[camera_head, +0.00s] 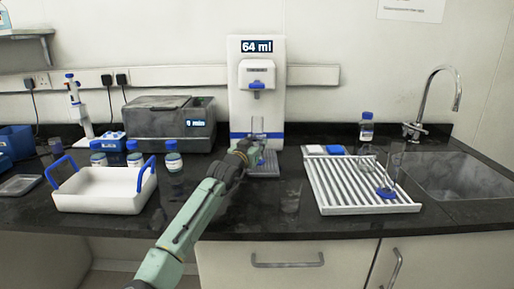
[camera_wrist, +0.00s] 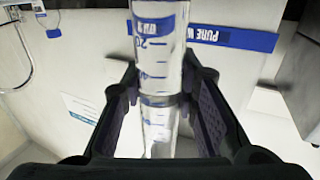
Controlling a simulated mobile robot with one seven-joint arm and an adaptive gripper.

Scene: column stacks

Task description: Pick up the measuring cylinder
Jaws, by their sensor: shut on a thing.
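The measuring cylinder (camera_wrist: 158,55) is clear with blue graduation marks, one reading 20. In the wrist view it runs down the middle between the two dark fingers of my gripper (camera_wrist: 162,90), which is shut on it. In the head view my gripper (camera_head: 250,148) is at the front of the white water dispenser (camera_head: 240,105). A clear glass rim of the cylinder (camera_head: 258,125) shows just above it, under the spout. The cylinder's lower part is hidden behind my gripper, so I cannot tell whether its base touches the dispenser's tray (camera_head: 266,170).
The dispenser display reads 64 ml. A white tray with blue handles (camera_head: 105,203), blue-capped bottles (camera_head: 173,162) and a grey machine (camera_head: 165,125) stand left. A white drying rack (camera_head: 335,190) holding blue-based glassware (camera_head: 387,192) and a sink (camera_head: 455,178) lie right.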

